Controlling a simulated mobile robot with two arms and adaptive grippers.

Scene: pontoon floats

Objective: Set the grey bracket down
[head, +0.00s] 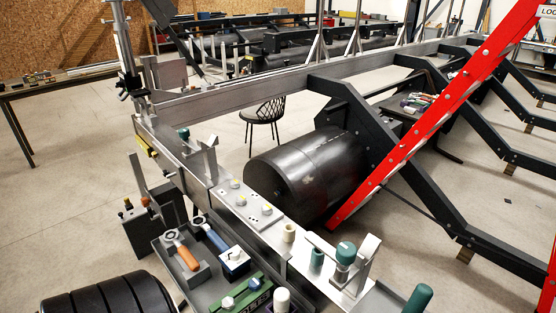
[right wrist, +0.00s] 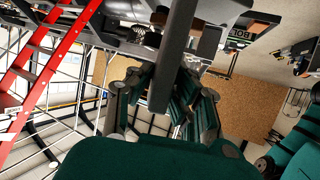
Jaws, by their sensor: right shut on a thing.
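In the right wrist view, my right gripper (right wrist: 165,85) is shut on a dark grey bar-like piece, the grey bracket (right wrist: 174,50), which stands between its dark green fingers. The bracket's far end is hard to make out against the dark structure behind it. In the head view, neither gripper can be made out. A grey upright bracket (head: 209,158) stands on the long metal beam (head: 205,187), and a similar upright piece (head: 367,262) stands nearer at the right. My left gripper is not seen in either view.
A tray (head: 160,241) beside the beam holds an orange-handled tool (head: 183,252), a blue box (head: 234,261) and a green bolts box (head: 240,295). A plate with yellow-topped bolts (head: 250,206) and several small cylinders crowd the beam. A black float (head: 305,175) and red ladder (head: 430,110) stand beyond.

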